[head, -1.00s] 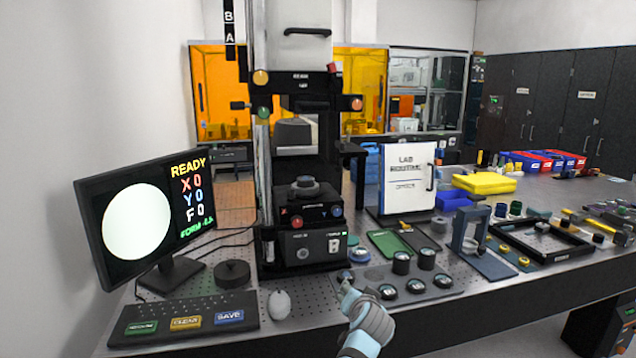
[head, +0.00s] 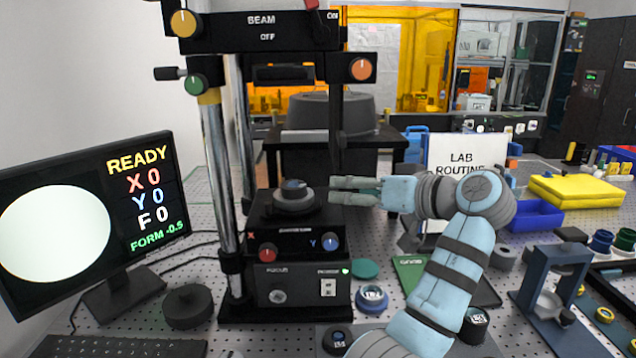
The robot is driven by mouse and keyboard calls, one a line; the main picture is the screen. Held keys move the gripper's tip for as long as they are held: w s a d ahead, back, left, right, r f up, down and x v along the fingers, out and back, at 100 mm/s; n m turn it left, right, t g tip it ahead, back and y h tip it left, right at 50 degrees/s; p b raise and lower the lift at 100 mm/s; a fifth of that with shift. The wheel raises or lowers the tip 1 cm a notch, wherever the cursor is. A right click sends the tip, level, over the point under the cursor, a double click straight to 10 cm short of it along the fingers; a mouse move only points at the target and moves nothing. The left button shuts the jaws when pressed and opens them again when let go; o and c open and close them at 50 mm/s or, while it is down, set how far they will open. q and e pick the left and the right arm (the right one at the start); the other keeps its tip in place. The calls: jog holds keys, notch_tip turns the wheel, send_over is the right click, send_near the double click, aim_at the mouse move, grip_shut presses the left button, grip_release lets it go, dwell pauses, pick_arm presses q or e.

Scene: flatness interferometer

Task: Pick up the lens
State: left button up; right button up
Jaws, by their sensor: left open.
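A small round dark piece with a bluish top (head: 293,185), which looks like the lens, sits on the grey round stage (head: 296,203) of the interferometer. My left gripper (head: 333,190) is just right of it, its two fingers pointing left at about the piece's height. The fingers are apart with nothing between them, and a small gap seems to separate the tips from the piece. Similar round pieces stand in front: one with a pale ring (head: 372,298), a dark one (head: 337,340) and one partly behind my arm (head: 474,325). My right gripper is out of view.
The interferometer's chrome column (head: 220,170) stands left of the stage, with its beam head (head: 265,35) above. A monitor (head: 90,220) reading READY is at left. A white lab routine board (head: 465,150) and a blue stand (head: 550,285) are at right.

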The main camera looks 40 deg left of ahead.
pick_arm(q)
send_near(296, 182)
jog(key=a, duration=0.1)
jog(key=a+f, duration=0.1)
jog(key=shift+s+a+f, duration=0.15)
jog(key=shift+s+a, duration=0.15)
jog(key=shift+s, duration=0.1)
jog(key=w+a, duration=0.2)
jog(key=a, duration=0.1)
jog(key=w+a+f+p, duration=0.1)
jog(key=a, duration=0.1)
jog(key=shift+f, duration=0.15)
jog(key=shift+s+a, duration=0.15)
jog(key=shift+s, duration=0.1)
jog(key=shift+c, duration=0.9)
grip_shut()
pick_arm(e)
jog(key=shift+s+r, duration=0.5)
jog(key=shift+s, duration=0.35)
